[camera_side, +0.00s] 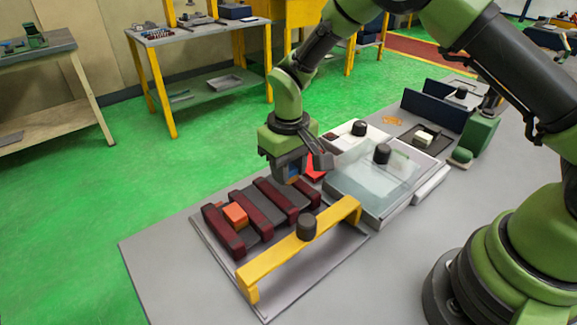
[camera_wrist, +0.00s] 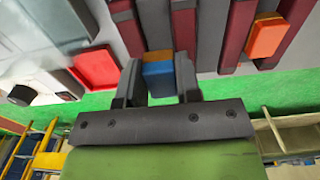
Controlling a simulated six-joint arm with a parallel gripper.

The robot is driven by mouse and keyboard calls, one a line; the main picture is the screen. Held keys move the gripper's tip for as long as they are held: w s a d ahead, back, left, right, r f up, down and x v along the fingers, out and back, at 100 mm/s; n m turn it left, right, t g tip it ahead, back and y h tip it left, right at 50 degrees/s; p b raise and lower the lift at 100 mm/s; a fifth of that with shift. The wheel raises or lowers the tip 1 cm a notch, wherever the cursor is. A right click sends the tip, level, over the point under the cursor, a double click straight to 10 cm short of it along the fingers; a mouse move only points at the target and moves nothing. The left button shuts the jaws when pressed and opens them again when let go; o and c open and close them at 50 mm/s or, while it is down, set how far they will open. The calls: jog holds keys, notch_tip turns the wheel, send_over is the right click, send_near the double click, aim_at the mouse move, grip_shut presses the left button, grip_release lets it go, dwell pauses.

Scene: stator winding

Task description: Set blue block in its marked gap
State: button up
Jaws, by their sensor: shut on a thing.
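My gripper (camera_side: 291,166) is shut on the blue block (camera_wrist: 160,79), which also shows an orange part at one end. In the wrist view the block sits between the two fingers, at the end of a grey gap (camera_wrist: 155,20) between two dark red bars. In the side view the block (camera_side: 294,171) is mostly hidden by the fingers, over the far right end of the row of bars (camera_side: 272,196). I cannot tell whether it touches the fixture. An orange block (camera_side: 235,215) sits between two bars further left; it also shows in the wrist view (camera_wrist: 265,38).
A yellow bridge with a black knob (camera_side: 306,227) spans the front of the fixture plate. A red pad (camera_side: 316,166) lies just right of my gripper. A clear-lidded box (camera_side: 372,182) with a black knob stands to the right. The table's front left is clear.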

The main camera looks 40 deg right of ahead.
jog(key=shift+f, duration=0.15)
jog(key=shift+f, duration=0.45)
jog(key=shift+f, duration=0.1)
dwell(0.5)
jog(key=shift+f, duration=0.35)
jog(key=shift+f, duration=0.3)
dwell(0.5)
jog(key=o, duration=1.2)
jog(key=shift+o, duration=0.2)
jog(key=shift+r, duration=3.5)
